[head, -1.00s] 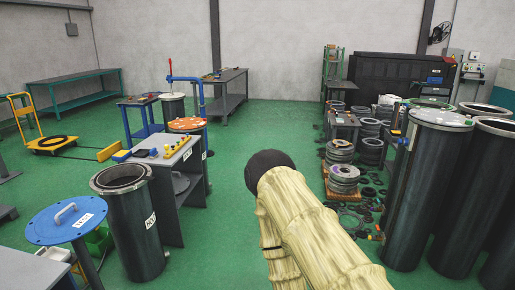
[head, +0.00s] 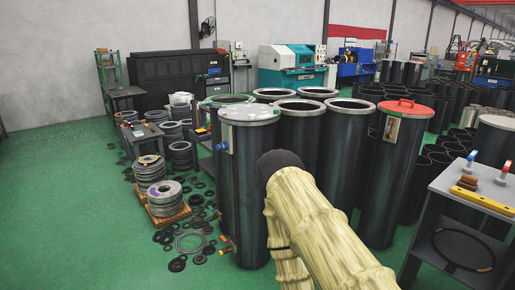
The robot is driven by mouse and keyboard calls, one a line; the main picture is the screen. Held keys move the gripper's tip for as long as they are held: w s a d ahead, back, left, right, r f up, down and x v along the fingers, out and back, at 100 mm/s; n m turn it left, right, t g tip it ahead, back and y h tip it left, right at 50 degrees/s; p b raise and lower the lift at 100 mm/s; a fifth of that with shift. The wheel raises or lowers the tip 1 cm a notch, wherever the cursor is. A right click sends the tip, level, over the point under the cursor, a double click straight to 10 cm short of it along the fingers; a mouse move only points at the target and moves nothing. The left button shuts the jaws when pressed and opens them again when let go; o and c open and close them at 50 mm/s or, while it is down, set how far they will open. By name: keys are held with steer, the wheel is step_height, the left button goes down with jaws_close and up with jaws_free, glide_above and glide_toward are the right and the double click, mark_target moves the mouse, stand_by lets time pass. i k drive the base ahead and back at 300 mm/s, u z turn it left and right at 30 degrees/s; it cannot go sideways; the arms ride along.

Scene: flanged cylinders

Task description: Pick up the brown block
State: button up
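A small brown block (head: 467,183) lies on top of the grey table (head: 437,185) at the right edge of the head view. It sits behind a yellow bar (head: 483,200) and near two upright pieces with a blue and a red top. My arm, in a beige cover with a dark rounded end, rises from the bottom centre, well left of that table. My gripper's fingers do not show.
Tall dark flanged cylinders (head: 245,190) stand in the centre, one with a red lid (head: 405,108). A black ring (head: 463,249) is on the table's lower shelf. Green floor at left is clear.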

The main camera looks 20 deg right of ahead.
mark_target(469, 182)
steer(key=z, duration=1.05)
steer(key=i, duration=0.95)
steer(key=z, duration=1.1)
steer(key=i, duration=1.15)
steer(key=z, duration=0.25)
